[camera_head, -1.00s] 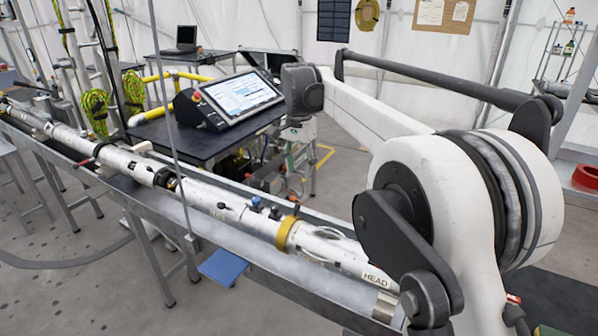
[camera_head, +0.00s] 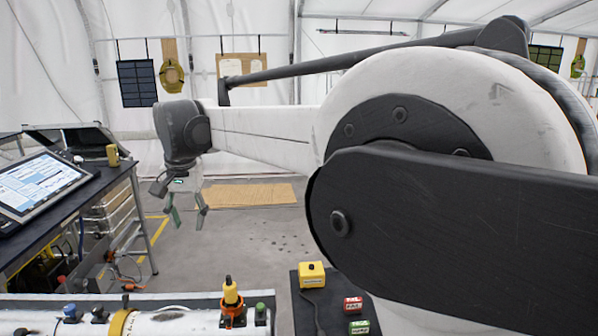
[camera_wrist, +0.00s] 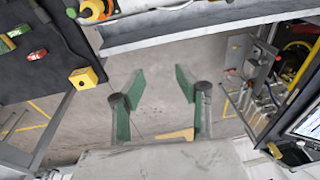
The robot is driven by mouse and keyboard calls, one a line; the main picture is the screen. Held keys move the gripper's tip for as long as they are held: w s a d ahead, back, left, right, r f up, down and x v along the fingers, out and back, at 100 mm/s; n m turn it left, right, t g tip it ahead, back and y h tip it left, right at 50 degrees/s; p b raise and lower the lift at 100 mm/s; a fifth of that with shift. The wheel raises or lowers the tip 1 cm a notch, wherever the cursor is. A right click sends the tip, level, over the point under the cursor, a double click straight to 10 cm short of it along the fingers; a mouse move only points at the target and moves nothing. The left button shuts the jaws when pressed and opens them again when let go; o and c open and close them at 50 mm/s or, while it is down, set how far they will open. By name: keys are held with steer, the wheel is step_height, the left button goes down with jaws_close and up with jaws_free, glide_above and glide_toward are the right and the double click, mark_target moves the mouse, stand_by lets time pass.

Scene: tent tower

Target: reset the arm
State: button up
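My gripper (camera_head: 187,212) hangs from the wrist at the end of my white arm, left of the middle in the head view. It points down over open grey floor, above and behind the white tube (camera_head: 170,322). Its two green-padded fingers are spread apart with nothing between them. In the wrist view my gripper (camera_wrist: 162,100) also shows open, with bare floor and a piece of tan board beyond the fingers. My large dark elbow link covers the right side of the head view.
A desk with a tilted touchscreen (camera_head: 38,182) stands at the left. A yellow button box (camera_head: 311,274), a red box (camera_head: 353,304) and a green box (camera_head: 358,327) sit on a dark surface at the lower middle. A tan board (camera_head: 243,195) lies on the floor.

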steer(key=s+d+t+b, duration=0.1)
steer(key=s+d, duration=0.2)
steer(key=d, duration=0.7)
steer(key=s+d+r+t, duration=0.1)
steer(key=s+d, duration=0.2)
steer(key=d, duration=0.6)
steer(key=s+d+t+b, duration=0.1)
steer(key=s+d, duration=0.2)
steer(key=d, duration=0.7)
steer(key=s+d+f+t, duration=0.1)
steer(key=s+d+f, duration=0.5)
steer(key=s+d, duration=0.2)
steer(key=s+d+f+t+h+b, duration=0.1)
steer(key=s+d+f+t, duration=0.1)
steer(key=s+d+f, duration=0.4)
steer(key=s+d, duration=0.2)
steer(key=s, duration=0.1)
steer(key=shift+d+f+m, duration=0.4)
steer(key=shift+s, duration=0.1)
